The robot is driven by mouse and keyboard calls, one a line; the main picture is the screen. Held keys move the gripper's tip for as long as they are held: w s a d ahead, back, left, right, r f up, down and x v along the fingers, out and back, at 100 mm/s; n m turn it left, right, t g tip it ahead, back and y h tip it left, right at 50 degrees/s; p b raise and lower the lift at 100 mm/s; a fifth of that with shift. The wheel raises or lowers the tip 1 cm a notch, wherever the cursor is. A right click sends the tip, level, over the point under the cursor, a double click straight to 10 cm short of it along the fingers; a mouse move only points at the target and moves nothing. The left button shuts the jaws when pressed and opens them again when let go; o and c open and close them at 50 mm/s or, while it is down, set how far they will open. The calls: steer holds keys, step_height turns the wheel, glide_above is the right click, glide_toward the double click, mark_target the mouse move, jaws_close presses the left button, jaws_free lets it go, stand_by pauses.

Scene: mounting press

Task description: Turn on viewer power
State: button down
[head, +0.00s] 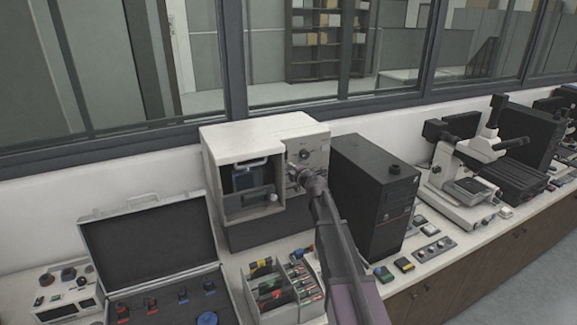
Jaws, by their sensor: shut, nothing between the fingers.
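A cream-white boxy device (245,133), which looks like the viewer, stands against the wall below the window. Its open front bay on the left holds a dark unit (248,178) with a pale knob at its lower right. Its right-hand front panel (312,152) carries dark knobs or switches. My gripper (296,174) is shut and empty, close in front of the lower part of that panel. I cannot tell whether it touches the panel. My gripper and arm hide the panel's lower part, and the power control cannot be made out.
A black computer tower (372,195) stands just right of my arm. An open case (150,240) and a knobbed box (62,285) are at left. A tray of coloured items (262,285) sits in front of the device. A microscope (458,180) stands farther right.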

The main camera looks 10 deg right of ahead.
steer(key=s+d+f+b, duration=0.1)
steer(key=s+d, duration=0.1)
steer(key=s, duration=0.7)
steer(key=shift+s+d, duration=0.3)
steer(key=shift+s, duration=0.05)
steer(key=shift+f, duration=0.1)
steer(key=s+d+f+m+h+b, duration=0.25)
steer(key=s+d+m+h, duration=0.35)
steer(key=m+h, duration=0.5)
steer(key=s+d+f+m+g+b, duration=0.3)
steer(key=s+f+m+g, duration=0.4)
steer(key=f, duration=0.3)
steer(key=s+a+f+m+g+y+b, duration=0.1)
steer(key=s+a+f+g+y, duration=0.2)
steer(key=s+a+f, duration=0.3)
steer(key=s+a+f+m+g+y+b, duration=0.2)
steer(key=s+a+f+g, duration=0.4)
steer(key=s, duration=0.7)
steer(key=shift+a+y, duration=0.6)
steer(key=shift+y, duration=0.3)
